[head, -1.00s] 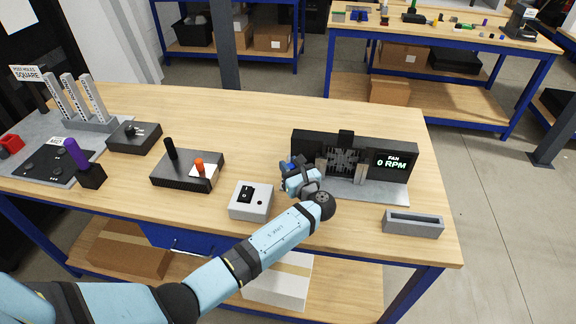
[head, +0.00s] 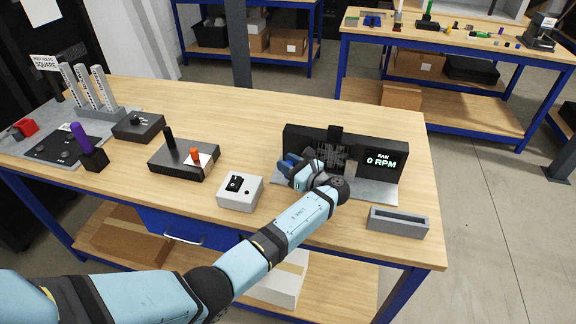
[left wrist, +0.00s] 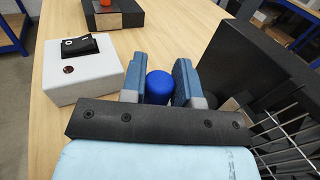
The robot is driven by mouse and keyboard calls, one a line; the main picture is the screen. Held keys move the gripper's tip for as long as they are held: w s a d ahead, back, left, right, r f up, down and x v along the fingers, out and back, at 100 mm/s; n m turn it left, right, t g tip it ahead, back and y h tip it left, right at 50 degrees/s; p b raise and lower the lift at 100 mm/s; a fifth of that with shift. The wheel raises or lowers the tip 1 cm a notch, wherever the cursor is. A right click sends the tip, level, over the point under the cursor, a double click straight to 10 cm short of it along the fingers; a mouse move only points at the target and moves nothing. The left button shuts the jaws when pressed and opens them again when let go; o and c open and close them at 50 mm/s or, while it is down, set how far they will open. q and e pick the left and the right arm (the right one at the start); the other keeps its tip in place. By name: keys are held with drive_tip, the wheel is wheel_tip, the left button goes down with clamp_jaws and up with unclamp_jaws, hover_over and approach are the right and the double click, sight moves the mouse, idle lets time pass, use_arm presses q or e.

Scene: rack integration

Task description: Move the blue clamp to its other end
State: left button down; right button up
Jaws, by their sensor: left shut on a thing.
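The blue clamp (left wrist: 159,87) shows in the left wrist view as a rounded blue knob. My left gripper (left wrist: 158,72) is shut on it, with one finger on each side. In the head view my left gripper (head: 295,166) is at the left front of the black fan unit (head: 298,136), just above its grey base plate (head: 373,190). There the arm and fingers cover most of the clamp. The clamp's lower part and what it touches are hidden. The fan display reads 0 RPM. My right gripper is not in view.
A light grey switch box (head: 240,194) stands left of the gripper. A grey open tray (head: 398,222) lies at the front right. A black lever box (head: 183,157) stands further left. The wooden table (head: 230,115) is clear behind these boxes.

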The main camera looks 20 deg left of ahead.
use_arm(q)
drive_tip(key=shift+d+g, duration=0.15)
drive_tip(key=shift+g, duration=0.15)
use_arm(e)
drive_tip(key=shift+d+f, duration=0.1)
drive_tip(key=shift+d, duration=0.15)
use_arm(q)
drive_tip(key=c, duration=0.9)
unclamp_jaws()
drive_tip(key=shift+o, duration=0.2)
